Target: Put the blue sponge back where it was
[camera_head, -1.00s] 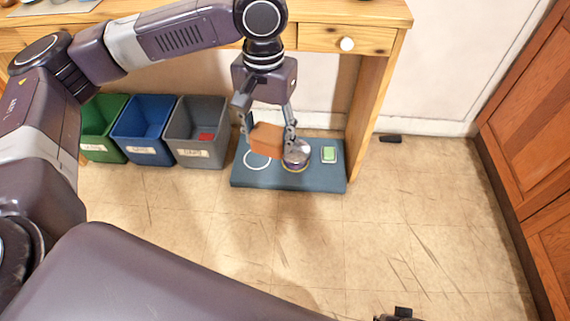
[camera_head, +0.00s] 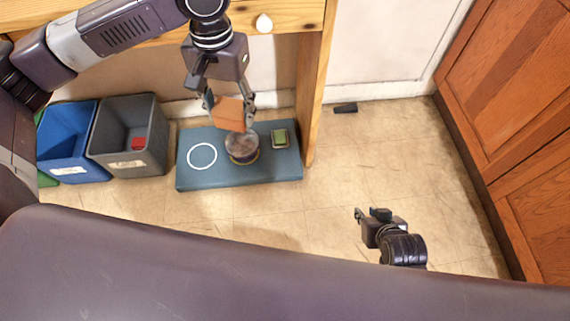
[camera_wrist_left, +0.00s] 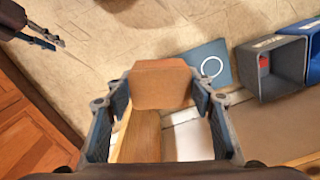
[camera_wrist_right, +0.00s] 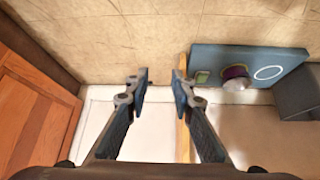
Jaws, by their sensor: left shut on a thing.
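No blue sponge can be made out in any view. My left gripper (camera_head: 231,106) is shut on an orange-brown block (camera_head: 229,114), which also fills its jaws in the left wrist view (camera_wrist_left: 160,84). In the head view the block overlaps the back of a round grey-topped tin (camera_head: 242,147); I cannot tell whether they touch. The tin is on a blue-grey mat (camera_head: 210,182) with an empty white ring (camera_head: 202,157) at its left and a small green-topped item (camera_head: 280,138) at its right. My right gripper (camera_wrist_right: 161,76) is open and empty, right of the mat.
A grey bin (camera_head: 126,165) with a red thing (camera_head: 138,144) inside and a blue bin (camera_head: 70,150) stand left of the mat. A wooden desk (camera_head: 314,85) rises behind it. Wooden cabinets (camera_head: 480,80) line the right. A small dark object (camera_head: 345,108) lies by the wall. Floor in front is clear.

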